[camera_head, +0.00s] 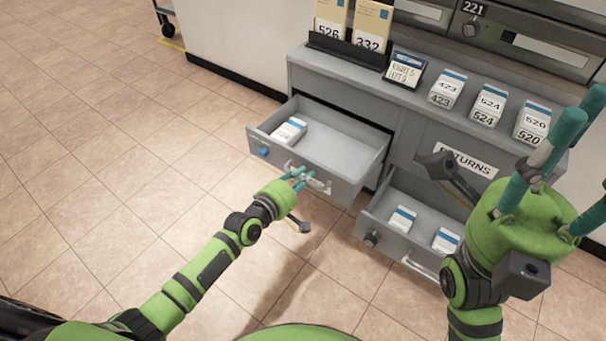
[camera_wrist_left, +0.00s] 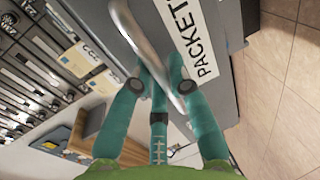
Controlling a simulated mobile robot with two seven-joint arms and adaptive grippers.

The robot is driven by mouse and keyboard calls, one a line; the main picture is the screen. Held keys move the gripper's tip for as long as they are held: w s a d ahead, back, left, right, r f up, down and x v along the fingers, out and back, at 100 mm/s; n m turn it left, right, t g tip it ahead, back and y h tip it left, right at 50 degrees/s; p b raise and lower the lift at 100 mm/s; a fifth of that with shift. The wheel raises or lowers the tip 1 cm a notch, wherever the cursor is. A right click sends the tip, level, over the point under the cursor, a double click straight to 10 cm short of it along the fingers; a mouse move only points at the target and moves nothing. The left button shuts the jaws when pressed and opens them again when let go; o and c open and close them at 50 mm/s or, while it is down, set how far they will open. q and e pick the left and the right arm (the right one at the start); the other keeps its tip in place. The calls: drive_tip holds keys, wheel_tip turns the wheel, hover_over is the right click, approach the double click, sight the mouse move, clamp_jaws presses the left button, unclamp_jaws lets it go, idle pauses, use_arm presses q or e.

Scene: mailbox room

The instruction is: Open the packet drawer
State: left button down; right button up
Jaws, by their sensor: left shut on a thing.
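The packet drawer (camera_head: 340,168) at the cabinet's upper left stands pulled out, with its inside showing. One white and blue packet (camera_head: 289,131) lies in it near the left front. In the left wrist view its front carries a "PACKET..." label (camera_wrist_left: 190,35) beside a curved metal handle (camera_wrist_left: 150,45). My left gripper (camera_head: 300,178) is shut on this handle; its teal fingers (camera_wrist_left: 160,88) lie on both sides of the bar. My right gripper (camera_head: 585,150) is raised at the right, fingers spread, apart from the drawers.
A second open drawer (camera_head: 380,222) at the lower right holds two packets. Above it is a "RETURNS" label (camera_head: 465,160). The grey cabinet top (camera_head: 410,100) carries numbered packets and a small sign (camera_head: 405,68). The tiled floor (camera_head: 120,130) at the left is clear.

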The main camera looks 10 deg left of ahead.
use_arm(q)
drive_tip(key=c, duration=1.4)
unclamp_jaws()
drive_tip(key=v, duration=1.2)
